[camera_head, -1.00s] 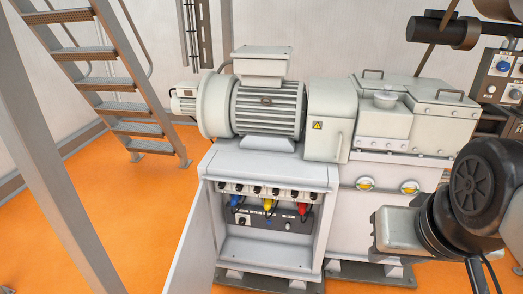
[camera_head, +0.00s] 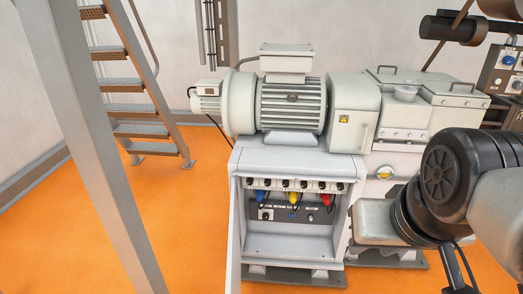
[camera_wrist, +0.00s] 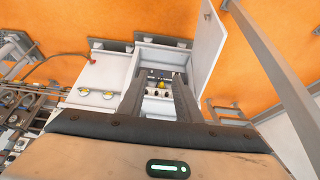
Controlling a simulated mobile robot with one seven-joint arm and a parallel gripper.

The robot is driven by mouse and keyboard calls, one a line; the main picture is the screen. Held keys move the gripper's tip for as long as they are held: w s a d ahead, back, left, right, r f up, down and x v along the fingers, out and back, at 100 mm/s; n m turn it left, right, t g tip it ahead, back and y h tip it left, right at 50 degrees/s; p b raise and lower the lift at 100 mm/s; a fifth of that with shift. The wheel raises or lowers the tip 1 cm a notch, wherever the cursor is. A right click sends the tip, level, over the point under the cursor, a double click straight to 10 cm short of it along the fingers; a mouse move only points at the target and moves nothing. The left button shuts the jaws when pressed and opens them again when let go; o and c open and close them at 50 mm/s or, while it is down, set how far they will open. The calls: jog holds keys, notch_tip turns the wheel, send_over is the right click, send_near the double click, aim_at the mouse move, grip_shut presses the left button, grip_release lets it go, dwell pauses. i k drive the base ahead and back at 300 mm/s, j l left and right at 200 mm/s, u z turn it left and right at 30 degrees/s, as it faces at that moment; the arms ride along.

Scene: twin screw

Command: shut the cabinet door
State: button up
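The cabinet (camera_head: 290,158) is a pale grey box under the motor, with its front open. Its door (camera_head: 233,243) hangs open at the left side, seen almost edge-on as a thin pale strip that runs out at the bottom. In the wrist view the door (camera_wrist: 207,48) is a white panel standing out from the cabinet's side. My gripper (camera_wrist: 160,72) shows two dark fingers spread apart with nothing between them. They point towards the open cabinet, and the door is apart from them, to the right. The head view shows my arm at the right but not the fingertips.
Inside the cabinet are blue, yellow and red connectors (camera_head: 293,197) with cables. A grey post (camera_head: 95,150) and a stair (camera_head: 125,85) stand at the left. The grey motor (camera_head: 290,103) sits on top. Orange floor (camera_head: 185,225) is clear left of the door.

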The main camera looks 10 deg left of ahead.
aim_at(231, 270)
jog(key=k+j, duration=0.1)
jog(key=j, duration=0.45)
jog(key=k+j, duration=0.1)
jog(key=j, duration=1.05)
jog(key=i, duration=0.1)
